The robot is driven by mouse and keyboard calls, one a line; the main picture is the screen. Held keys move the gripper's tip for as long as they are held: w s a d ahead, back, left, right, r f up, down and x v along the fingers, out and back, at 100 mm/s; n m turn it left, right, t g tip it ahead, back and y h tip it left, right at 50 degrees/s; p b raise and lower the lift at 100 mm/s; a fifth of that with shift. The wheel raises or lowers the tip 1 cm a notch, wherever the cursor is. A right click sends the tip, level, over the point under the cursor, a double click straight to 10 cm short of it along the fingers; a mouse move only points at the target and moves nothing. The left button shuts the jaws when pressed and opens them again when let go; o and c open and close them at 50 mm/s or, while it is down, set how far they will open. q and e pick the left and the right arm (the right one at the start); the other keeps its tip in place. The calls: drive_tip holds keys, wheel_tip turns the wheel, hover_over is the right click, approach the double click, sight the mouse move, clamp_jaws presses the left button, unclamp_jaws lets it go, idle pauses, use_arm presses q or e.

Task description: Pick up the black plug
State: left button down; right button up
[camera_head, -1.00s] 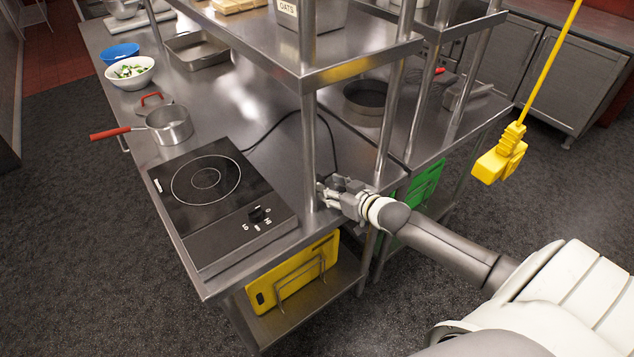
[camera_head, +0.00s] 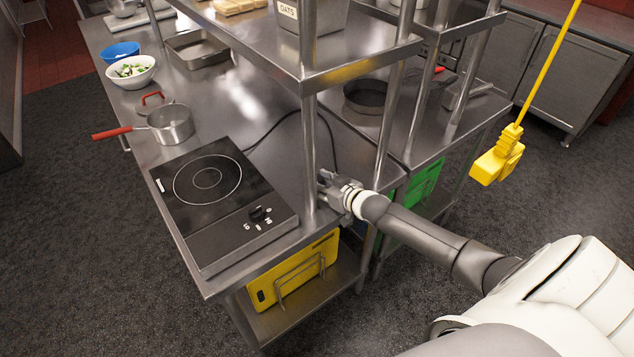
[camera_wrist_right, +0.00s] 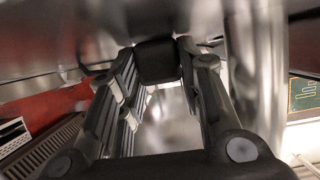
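The black plug (camera_wrist_right: 158,62) shows in the right wrist view as a dark block at the far end of my right gripper (camera_wrist_right: 157,65). The fingers stand apart, one on each side of the plug; I cannot tell whether they touch it. In the head view my right gripper (camera_head: 329,188) is beside the front shelf post, partly hidden by it, and the plug cannot be made out there. A black cord (camera_head: 268,134) runs from the induction cooktop (camera_head: 222,205) across the steel counter behind the post. My left gripper is not in view.
The shelf post (camera_head: 309,150) stands close to my right gripper, with the upper shelf (camera_head: 360,62) overhead. A saucepan (camera_head: 171,124) stands behind the cooktop. A yellow connector (camera_head: 497,163) hangs on a cord at the right. Yellow boards (camera_head: 262,292) are racked below.

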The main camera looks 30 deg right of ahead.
drive_tip(key=shift+c, duration=0.9)
drive_tip(key=shift+r, duration=0.1)
